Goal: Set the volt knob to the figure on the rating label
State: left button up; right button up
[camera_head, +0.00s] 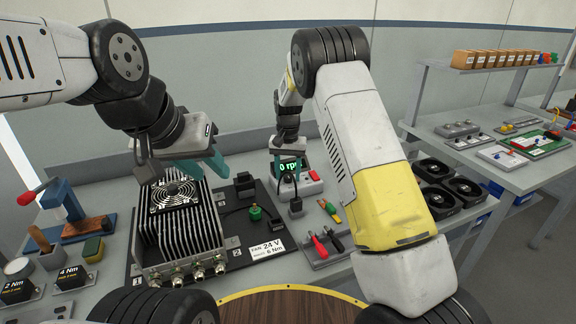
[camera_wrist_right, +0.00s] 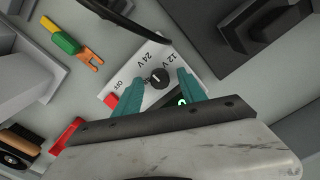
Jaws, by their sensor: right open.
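The volt knob (camera_wrist_right: 158,78) is black with a white pointer mark, on a light panel (camera_wrist_right: 136,70) printed OFF, 24 V and 12 V. The mark is too small to tell its exact setting. My right gripper (camera_wrist_right: 160,76) is open, its teal fingers on either side of the knob; I cannot tell whether they touch it. In the head view my right gripper (camera_head: 288,174) is at the supply box (camera_head: 312,186), which has a green display. The rating label (camera_head: 268,250) reads FAN 24 V and 6 Nm. My left gripper (camera_head: 214,172) is open and empty, above the finned unit's right side.
The finned unit (camera_head: 176,236) with a fan on top stands left of the supply box. A green-and-black connector (camera_head: 255,213) lies on the dark board. Red and black plugs (camera_head: 320,246) and several black fans (camera_head: 450,190) are to the right.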

aim_at(288, 176)
notch_tip(288, 176, up, 7)
jog(key=shift+r, duration=0.4)
jog(key=shift+s+d+r, duration=0.1)
jog(key=shift+d+r, duration=0.05)
jog(key=shift+r, duration=0.15)
jog(key=s+d+r+t+y, duration=0.1)
jog(key=s+d+r, duration=0.4)
jog(key=s+r, duration=0.25)
jog(key=s+d+r+t+y, duration=0.1)
jog(key=s+d+r+t, duration=0.1)
jog(key=s+d+r, duration=0.45)
jog(key=s+d+r+n+t, duration=0.1)
jog(key=s, duration=0.9)
jog(key=s+d+n+t, duration=0.1)
jog(key=s+t, duration=0.1)
jog(key=s, duration=0.8)
jog(key=shift+s+d+r, duration=0.15)
jog(key=shift+d+r, duration=0.15)
jog(key=shift+r, duration=0.1)
